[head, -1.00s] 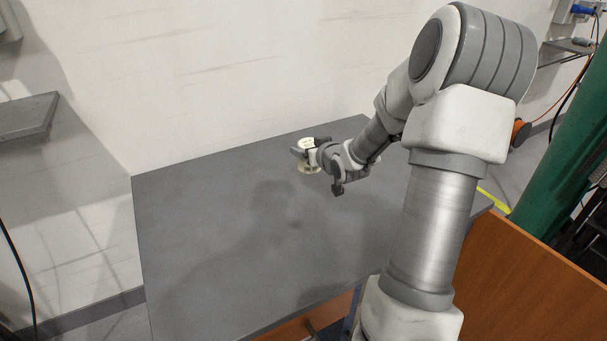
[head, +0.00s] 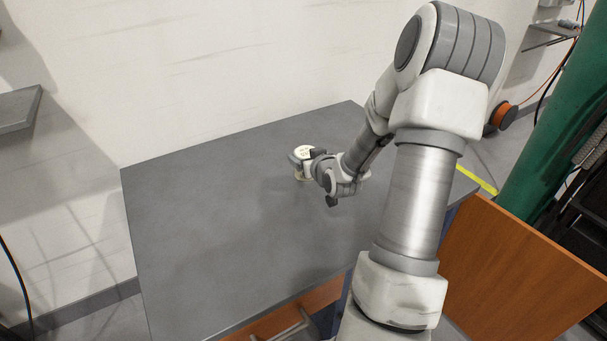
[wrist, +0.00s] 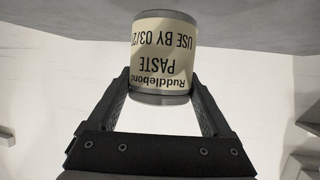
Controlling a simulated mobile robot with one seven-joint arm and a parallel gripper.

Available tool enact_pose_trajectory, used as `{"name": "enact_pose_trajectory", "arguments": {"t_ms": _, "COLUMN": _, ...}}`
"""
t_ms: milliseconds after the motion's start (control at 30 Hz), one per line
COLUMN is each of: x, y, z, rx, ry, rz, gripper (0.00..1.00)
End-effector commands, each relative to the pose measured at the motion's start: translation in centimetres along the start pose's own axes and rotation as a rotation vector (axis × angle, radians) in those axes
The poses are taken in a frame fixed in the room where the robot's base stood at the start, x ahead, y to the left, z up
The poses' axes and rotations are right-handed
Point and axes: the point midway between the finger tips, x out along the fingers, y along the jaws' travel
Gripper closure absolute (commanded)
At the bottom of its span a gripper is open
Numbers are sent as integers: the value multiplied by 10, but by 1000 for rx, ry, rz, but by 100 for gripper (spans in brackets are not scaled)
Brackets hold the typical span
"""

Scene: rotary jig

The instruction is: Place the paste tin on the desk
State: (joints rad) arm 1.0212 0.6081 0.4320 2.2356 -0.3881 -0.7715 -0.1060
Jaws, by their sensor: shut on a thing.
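The paste tin (head: 302,152) is a short round can with a pale top and a cream label, seen over the grey desk (head: 200,235) towards its back edge. In the wrist view the tin (wrist: 163,55) shows its label upside down, reading "Ruddlebond PASTE". My gripper (wrist: 163,90) is shut on the tin, one finger on each side. In the head view my gripper (head: 304,160) hides part of the tin's side. The tin looks upright; whether its base touches the desk I cannot tell.
The desk top around the tin is bare. A white wall (head: 200,70) stands behind it. An orange-brown wooden panel (head: 520,265) and a green column (head: 565,130) are at the right. A grey shelf (head: 18,108) juts out at the left.

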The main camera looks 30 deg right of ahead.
Motion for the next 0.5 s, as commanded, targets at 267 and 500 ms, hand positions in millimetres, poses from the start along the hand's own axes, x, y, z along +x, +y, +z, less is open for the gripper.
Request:
{"name": "enact_pose_trajectory", "arguments": {"t_ms": 267, "x": 9, "y": -7, "z": 19, "rx": 2, "ry": -1, "rz": 1, "gripper": 94}}
{"name": "enact_pose_trajectory", "arguments": {"t_ms": 500, "x": 18, "y": -7, "z": 41, "rx": -1, "ry": 1, "rz": 2, "gripper": 94}}
